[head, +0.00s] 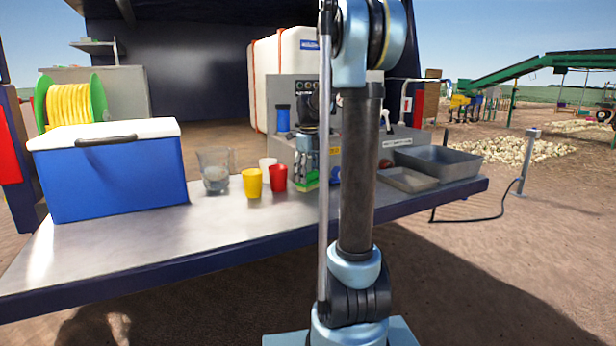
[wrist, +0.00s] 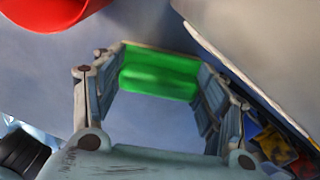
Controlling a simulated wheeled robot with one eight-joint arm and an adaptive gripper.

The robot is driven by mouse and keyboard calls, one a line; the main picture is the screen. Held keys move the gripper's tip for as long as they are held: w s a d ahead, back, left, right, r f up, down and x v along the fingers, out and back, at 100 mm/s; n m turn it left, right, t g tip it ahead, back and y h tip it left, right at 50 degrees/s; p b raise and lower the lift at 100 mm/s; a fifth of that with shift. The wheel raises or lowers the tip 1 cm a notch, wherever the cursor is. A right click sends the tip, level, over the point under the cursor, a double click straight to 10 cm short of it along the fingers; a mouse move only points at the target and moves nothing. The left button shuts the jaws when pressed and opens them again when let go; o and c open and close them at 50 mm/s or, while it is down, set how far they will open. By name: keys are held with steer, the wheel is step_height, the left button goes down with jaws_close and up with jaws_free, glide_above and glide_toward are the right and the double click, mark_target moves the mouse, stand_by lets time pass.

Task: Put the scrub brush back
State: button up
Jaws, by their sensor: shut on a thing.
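The scrub brush (head: 308,184) shows as a small green block low between my fingers, just right of the red cup. In the wrist view the green brush (wrist: 158,82) spans the gap between both fingertips. My gripper (head: 307,175) is shut on it, pointing down over the metal counter. The brush is close to the counter top; I cannot tell whether it touches. Its underside is mostly hidden. My own arm hides part of the counter just right of the gripper.
A red cup (head: 278,178) stands close left of my gripper, with a yellow cup (head: 252,183), a white cup (head: 267,163) and a clear pitcher (head: 215,171) nearby. A blue cooler (head: 115,175) fills the left. Metal trays (head: 437,163) stand right. The front counter strip is clear.

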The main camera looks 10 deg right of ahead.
steer(key=o, duration=1.1)
step_height(320, 180, up, 12)
